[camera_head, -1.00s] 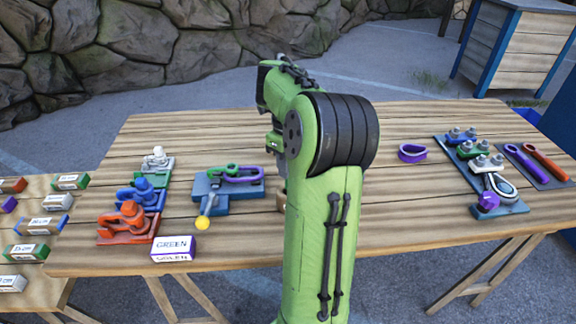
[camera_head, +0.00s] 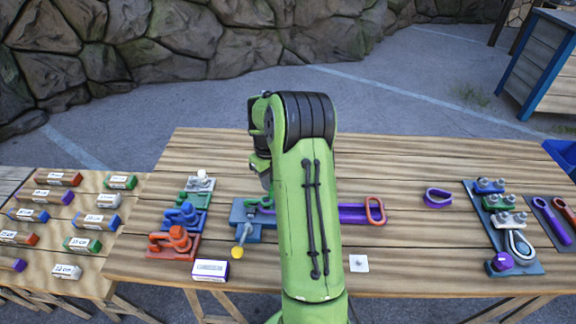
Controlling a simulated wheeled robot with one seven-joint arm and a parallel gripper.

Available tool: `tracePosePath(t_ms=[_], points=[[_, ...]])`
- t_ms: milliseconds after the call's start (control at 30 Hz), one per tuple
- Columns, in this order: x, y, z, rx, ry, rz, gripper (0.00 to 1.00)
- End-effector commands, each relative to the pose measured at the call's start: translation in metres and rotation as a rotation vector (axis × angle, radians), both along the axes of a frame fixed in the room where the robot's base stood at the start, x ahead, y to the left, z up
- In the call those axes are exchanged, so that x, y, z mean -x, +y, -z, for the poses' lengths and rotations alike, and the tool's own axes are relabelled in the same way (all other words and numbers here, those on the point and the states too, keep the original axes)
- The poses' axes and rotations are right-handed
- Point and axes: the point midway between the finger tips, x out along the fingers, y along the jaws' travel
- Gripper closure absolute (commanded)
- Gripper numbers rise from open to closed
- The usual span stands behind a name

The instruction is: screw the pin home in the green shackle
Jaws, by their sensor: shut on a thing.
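The green shackle (camera_head: 266,202) sits on the blue-grey block (camera_head: 240,214), left of my upright arm. A purple strap (camera_head: 350,214) runs right from behind my arm to a red ring (camera_head: 375,210). My gripper (camera_head: 265,180) is just above the shackle and is mostly hidden behind my own arm. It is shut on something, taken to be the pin. The pin itself is hidden, so its seating and thread cannot be seen. A grey rod with a yellow ball (camera_head: 237,252) sticks out from the front of the block.
Orange (camera_head: 172,242), blue and green shackles stand on blocks to the left, near a label box (camera_head: 210,270). A purple loop (camera_head: 437,197), a clamp board (camera_head: 515,250) and a tool tray (camera_head: 553,222) lie right. A white card (camera_head: 359,263) is at the front.

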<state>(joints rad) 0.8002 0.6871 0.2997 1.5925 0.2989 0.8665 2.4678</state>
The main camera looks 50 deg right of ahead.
Motion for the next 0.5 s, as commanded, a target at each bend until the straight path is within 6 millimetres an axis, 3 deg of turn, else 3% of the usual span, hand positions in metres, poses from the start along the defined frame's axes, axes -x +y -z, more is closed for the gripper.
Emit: tracePosePath(t_ms=[67,500], points=[[-0.006,0.006,-0.005,-0.002,0.002,0.002,1.00],[-0.010,0.010,0.011,-0.002,0.001,0.009,1.00]])
